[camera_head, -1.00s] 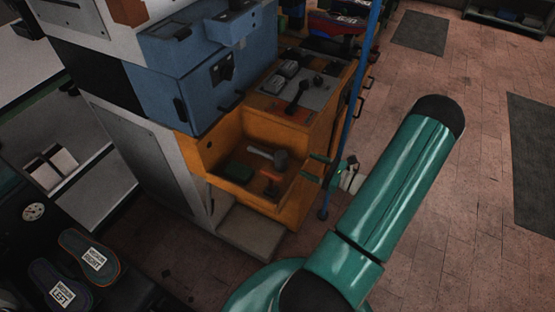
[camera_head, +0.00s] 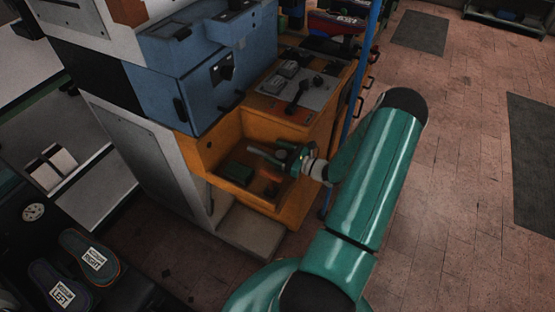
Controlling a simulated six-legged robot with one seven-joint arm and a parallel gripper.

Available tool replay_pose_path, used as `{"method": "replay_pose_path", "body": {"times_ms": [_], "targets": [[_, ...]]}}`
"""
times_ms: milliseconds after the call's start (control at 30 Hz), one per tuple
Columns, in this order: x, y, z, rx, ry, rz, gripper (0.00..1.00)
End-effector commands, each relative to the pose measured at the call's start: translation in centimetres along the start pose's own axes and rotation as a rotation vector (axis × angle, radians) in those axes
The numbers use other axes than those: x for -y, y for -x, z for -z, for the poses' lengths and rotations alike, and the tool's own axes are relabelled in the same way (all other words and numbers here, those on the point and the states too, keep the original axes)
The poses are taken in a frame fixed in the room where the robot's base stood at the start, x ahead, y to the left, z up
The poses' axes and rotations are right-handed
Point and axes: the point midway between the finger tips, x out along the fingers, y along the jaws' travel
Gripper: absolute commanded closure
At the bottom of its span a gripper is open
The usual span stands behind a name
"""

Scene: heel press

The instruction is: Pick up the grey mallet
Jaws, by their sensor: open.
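The grey mallet (camera_head: 262,152) lies in the orange tray (camera_head: 228,189) on the front of the machine. Its handle points left, and its head is mostly covered by my gripper. My green gripper (camera_head: 289,155) is open at the mallet's head end, reaching in from the right. I cannot tell whether the fingers touch the mallet.
A dark green block (camera_head: 237,172) lies in the tray left of my gripper. An orange-handled tool (camera_head: 271,186) is partly hidden below it. The blue machine housing (camera_head: 190,80) rises behind the tray, and a blue post (camera_head: 361,70) stands at the right.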

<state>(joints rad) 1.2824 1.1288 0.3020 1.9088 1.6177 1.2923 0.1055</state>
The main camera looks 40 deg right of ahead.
Motion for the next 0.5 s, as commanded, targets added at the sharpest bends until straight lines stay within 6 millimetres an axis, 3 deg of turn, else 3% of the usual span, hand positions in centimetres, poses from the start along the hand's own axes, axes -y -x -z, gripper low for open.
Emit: {"method": "replay_pose_path", "body": {"times_ms": [200,500], "targets": [[0.02,-0.09,0.00,-0.001,0.001,0.000,0.35],[0.03,-0.06,-0.01,-0.001,0.001,0.000,0.94]]}}
